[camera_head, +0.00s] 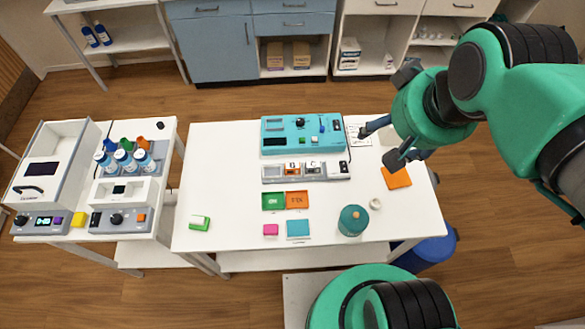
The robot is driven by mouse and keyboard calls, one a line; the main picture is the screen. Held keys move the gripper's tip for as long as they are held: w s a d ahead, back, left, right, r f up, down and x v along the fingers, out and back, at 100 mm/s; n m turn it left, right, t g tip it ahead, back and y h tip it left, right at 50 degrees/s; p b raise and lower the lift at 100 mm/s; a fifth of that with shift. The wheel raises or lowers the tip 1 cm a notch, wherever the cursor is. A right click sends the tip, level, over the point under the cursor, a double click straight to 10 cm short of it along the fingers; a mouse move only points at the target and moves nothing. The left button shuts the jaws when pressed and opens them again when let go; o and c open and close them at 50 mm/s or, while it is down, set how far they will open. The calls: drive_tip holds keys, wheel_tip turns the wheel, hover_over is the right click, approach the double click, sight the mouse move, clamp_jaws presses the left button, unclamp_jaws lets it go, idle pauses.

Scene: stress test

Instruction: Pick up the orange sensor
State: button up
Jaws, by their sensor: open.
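A small orange-marked block (292,168), probably the orange sensor, sits in a grey rack (271,174) at the middle of the white table; it is too small to read. A pale block (313,167) sits beside it in the rack. An orange tray (297,200) with dark lettering lies in front of the rack, and a flat orange square (397,179) lies further right. My gripper (377,143) is open and looks empty. It is at the table's right side, to the right of the rack and apart from it.
A teal device (301,134) stands behind the rack. A green tray (273,201), pink block (270,230), blue square (298,228) and teal round container (352,220) are nearer. A green-white block (199,223) lies left.

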drive_tip(key=w+a+f+g+p, duration=0.1)
drive_tip(key=w+a+f+g, duration=0.25)
drive_tip(key=w, duration=0.55)
drive_tip(key=w+a+f+g, duration=0.2)
drive_tip(key=w+a+f, duration=0.25)
drive_tip(key=w, duration=0.55)
drive_tip(key=w+a+f+g, duration=0.1)
drive_tip(key=w+a+f, duration=0.1)
drive_tip(key=f, duration=0.5)
drive_tip(key=w+a+f+g+p, duration=0.1)
drive_tip(key=w+a+f+g, duration=0.1)
drive_tip(key=f, duration=0.6)
drive_tip(key=w+a+f+g, duration=0.1)
drive_tip(key=w+a+f, duration=0.3)
drive_tip(key=f, duration=0.4)
drive_tip(key=shift+a, duration=0.65)
approach(292, 169)
wheel_tip(292, 169, down, 4)
drive_tip(key=shift+w+r, duration=0.25)
drive_tip(key=shift+w, duration=0.15)
